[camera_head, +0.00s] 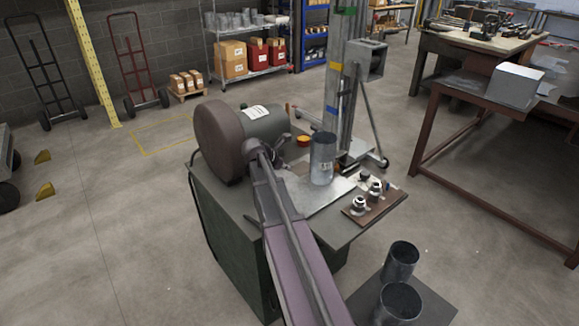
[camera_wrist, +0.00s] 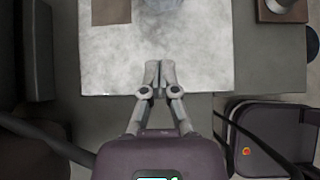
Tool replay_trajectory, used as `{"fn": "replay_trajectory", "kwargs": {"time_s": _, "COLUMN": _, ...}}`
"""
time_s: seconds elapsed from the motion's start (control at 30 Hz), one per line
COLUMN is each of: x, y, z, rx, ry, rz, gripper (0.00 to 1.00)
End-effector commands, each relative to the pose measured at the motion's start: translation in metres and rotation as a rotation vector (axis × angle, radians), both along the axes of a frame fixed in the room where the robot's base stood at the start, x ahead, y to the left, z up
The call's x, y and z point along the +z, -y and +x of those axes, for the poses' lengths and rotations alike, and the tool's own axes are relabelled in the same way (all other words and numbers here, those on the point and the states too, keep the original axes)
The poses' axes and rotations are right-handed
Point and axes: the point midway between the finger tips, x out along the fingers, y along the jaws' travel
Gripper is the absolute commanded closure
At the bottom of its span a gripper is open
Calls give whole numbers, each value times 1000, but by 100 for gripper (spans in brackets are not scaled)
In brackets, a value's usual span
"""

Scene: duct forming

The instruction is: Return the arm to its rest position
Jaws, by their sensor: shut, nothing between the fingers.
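My gripper (camera_wrist: 158,68) is shut and empty in the wrist view, its two fingertips together above the pale metal plate (camera_wrist: 200,60). The gripper's fingers cannot be made out in that view. A grey metal duct cylinder (camera_head: 322,160) stands upright on the plate (camera_head: 318,196). It is apart from the gripper; a grey piece of something shows at the wrist view's top edge.
A brown board (camera_head: 374,207) with small metal parts lies at the bench's right corner. The large round machine (camera_head: 222,140) stands at the left, and a metal post (camera_head: 345,90) behind. Two open cylinders (camera_head: 401,262) stand on a low dark surface at the right.

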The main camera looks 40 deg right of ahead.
Motion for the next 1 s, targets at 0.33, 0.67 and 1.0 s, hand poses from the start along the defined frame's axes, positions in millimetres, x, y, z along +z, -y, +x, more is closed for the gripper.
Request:
{"fn": "replay_trajectory", "kwargs": {"time_s": 0.33, "x": 1, "y": -2, "z": 0, "rx": 0, "ry": 0, "rz": 0, "gripper": 100}}
{"fn": "replay_trajectory", "kwargs": {"time_s": 0.67, "x": 1, "y": -1, "z": 0, "rx": 0, "ry": 0, "rz": 0, "gripper": 100}}
{"fn": "replay_trajectory", "kwargs": {"time_s": 1.0, "x": -2, "y": -37, "z": -13, "rx": -110, "ry": 116, "rz": 82, "gripper": 100}}
